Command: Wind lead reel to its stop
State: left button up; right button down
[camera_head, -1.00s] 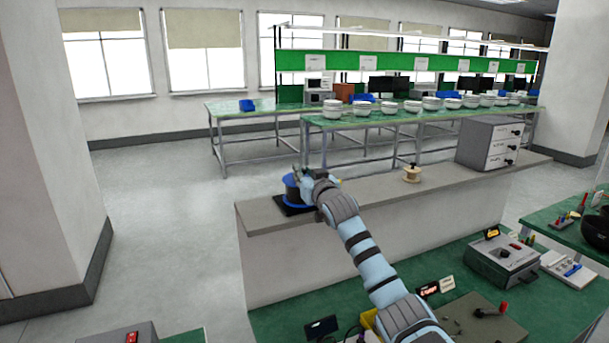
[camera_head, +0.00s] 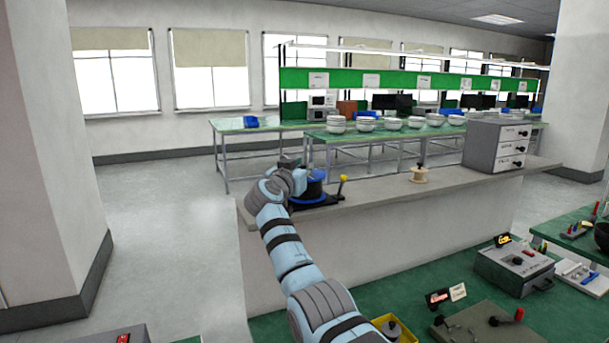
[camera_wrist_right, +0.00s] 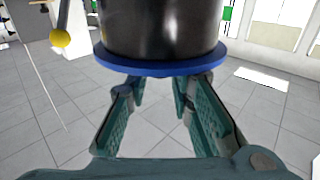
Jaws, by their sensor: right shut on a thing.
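The lead reel (camera_head: 316,186) is a dark drum with blue flanges on a black base (camera_head: 322,203) at the left end of the grey counter. A lever with a yellow knob (camera_head: 343,178) stands at the base's right. My right gripper (camera_head: 290,163) is at the reel's left side and covers part of it. In the right wrist view, the dark drum and blue flange (camera_wrist_right: 165,69) are straight ahead, with the yellow knob (camera_wrist_right: 61,38) at left. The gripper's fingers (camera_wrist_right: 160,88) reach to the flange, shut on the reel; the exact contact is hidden. My left gripper is out of view.
A small tan spool (camera_head: 418,175) stands further right on the counter (camera_head: 385,192), by a grey drawer cabinet (camera_head: 490,150). A green bench with a grey instrument box (camera_head: 515,268) and a yellow bin (camera_head: 397,330) lies in front. Open floor is at left.

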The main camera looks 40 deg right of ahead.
jog(key=shift+m+g+h, duration=0.3)
jog(key=shift+m+g, duration=0.1)
jog(key=shift+g, duration=0.2)
jog(key=c, duration=1.5)
grip_release()
jog(key=shift+a, duration=0.1)
jog(key=shift+o, duration=0.2)
jog(key=v, duration=1.2)
